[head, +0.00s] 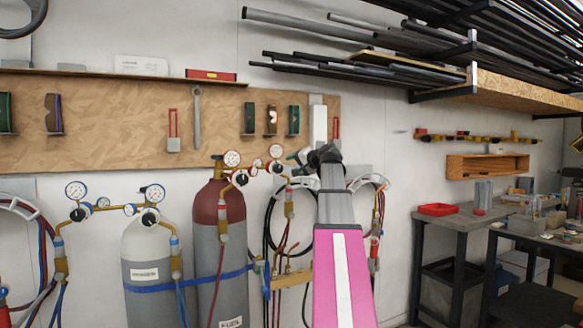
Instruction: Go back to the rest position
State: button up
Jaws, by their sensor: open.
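My arm rises from the bottom of the head view, a pink link with a white stripe and grey and dark parts at its upper end. I cannot make out any jaws or fingertips at that end, and no held object shows. The arm stands in front of the wall and covers part of the hoses hanging there.
Gas cylinders, one grey (148,262) and one with a red top (219,203), stand at left before a wooden tool board (100,125). A loaded rack (530,92) overhangs the upper right. A workbench (455,219) with a red tray (437,209) stands at right.

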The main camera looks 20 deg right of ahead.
dwell(0.4)
jog(key=s+a+f+n+g+h, duration=0.15)
jog(key=a+f, duration=0.35)
jog(key=f, duration=0.7)
jog(key=w+a+f+g, duration=0.1)
jog(key=a+f+g, duration=0.3)
jog(key=f, duration=0.9)
jog(key=s+a+f+n+g, duration=0.15)
jog(key=a+f, duration=0.45)
jog(key=f, duration=0.6)
jog(key=s+a+f+n+g+h, duration=0.1)
jog(key=s+a+f+g, duration=0.1)
jog(key=s+a+f, duration=0.2)
jog(key=s+a+f+n+g+h, duration=0.1)
jog(key=s+a+f+g, duration=0.2)
jog(key=s+f, duration=0.7)
jog(key=s+a+f+n+g+h, duration=0.2)
jog(key=s+a+f, duration=0.3)
jog(key=f, duration=1.1)
jog(key=shift+s+a, duration=0.15)
jog(key=shift+s, duration=0.9)
